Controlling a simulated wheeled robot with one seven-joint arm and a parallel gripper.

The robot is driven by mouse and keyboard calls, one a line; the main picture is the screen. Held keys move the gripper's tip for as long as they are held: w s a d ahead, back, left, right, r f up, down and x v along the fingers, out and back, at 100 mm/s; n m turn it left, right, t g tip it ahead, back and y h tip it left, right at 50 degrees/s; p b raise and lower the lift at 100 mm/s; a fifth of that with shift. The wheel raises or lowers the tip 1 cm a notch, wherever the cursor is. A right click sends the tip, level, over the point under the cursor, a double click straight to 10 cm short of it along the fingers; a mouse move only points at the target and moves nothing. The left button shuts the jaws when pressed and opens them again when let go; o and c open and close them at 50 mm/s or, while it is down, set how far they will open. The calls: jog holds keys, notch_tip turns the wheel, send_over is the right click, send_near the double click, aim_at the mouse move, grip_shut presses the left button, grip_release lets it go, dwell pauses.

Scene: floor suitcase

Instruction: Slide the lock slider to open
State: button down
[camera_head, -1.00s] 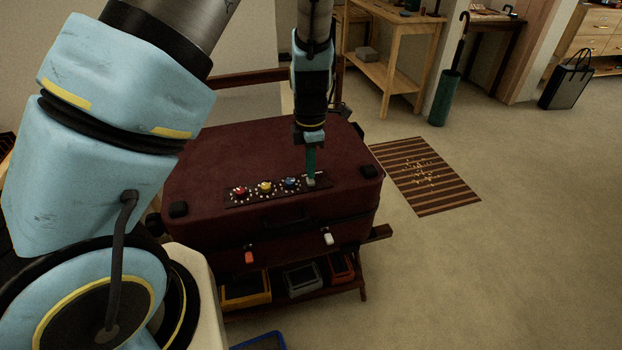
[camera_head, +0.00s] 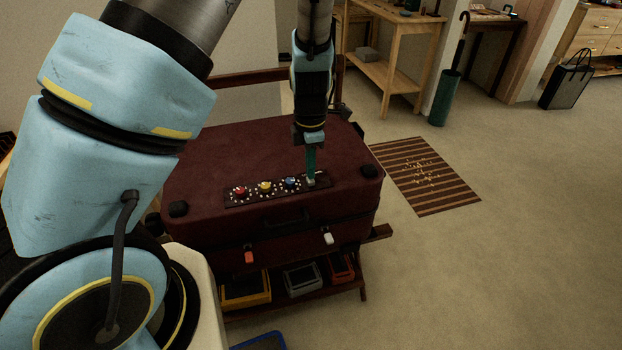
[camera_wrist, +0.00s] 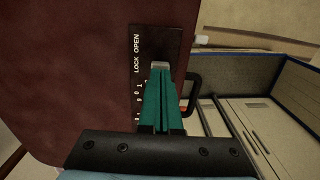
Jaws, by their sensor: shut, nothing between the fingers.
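The dark red suitcase (camera_head: 250,150) lies on a low wooden rack, with a black lock panel (camera_head: 235,200) on its top. The panel carries red (camera_head: 241,191), yellow (camera_head: 265,187) and blue (camera_head: 290,183) dials. The small grey lock slider (camera_head: 311,183) is at the panel's right end and shows in the wrist view (camera_wrist: 160,65), beside the word LOCK, with OPEN farther up. My gripper (camera_head: 311,176) points down at the slider, its green fingers (camera_wrist: 160,75) shut with nothing between them. The tips are at the slider, partly hiding it; I cannot tell whether they touch.
An orange latch (camera_head: 249,257) and a white latch (camera_head: 328,239) are on the suitcase front. Coloured bins (camera_head: 245,290) sit on the rack's lower shelf. A striped mat (camera_head: 425,175) lies on the open floor to the right. A wooden workbench (camera_head: 395,50) stands behind.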

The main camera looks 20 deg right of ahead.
aim_at(324, 181)
jog(key=shift+f, duration=0.45)
jog(key=shift+d, duration=0.15)
dwell(0.3)
jog(key=shift+d+r, duration=0.1)
jog(key=shift+d, duration=0.3)
jog(key=shift+s+d+p, duration=0.1)
jog(key=shift+d+p, duration=0.2)
jog(key=shift+p, duration=0.15)
jog(key=shift+d, duration=0.35)
jog(key=shift+d+p, duration=0.25)
jog(key=shift+p, duration=0.2)
jog(key=shift+s+d, duration=0.1)
jog(key=shift+d, duration=0.2)
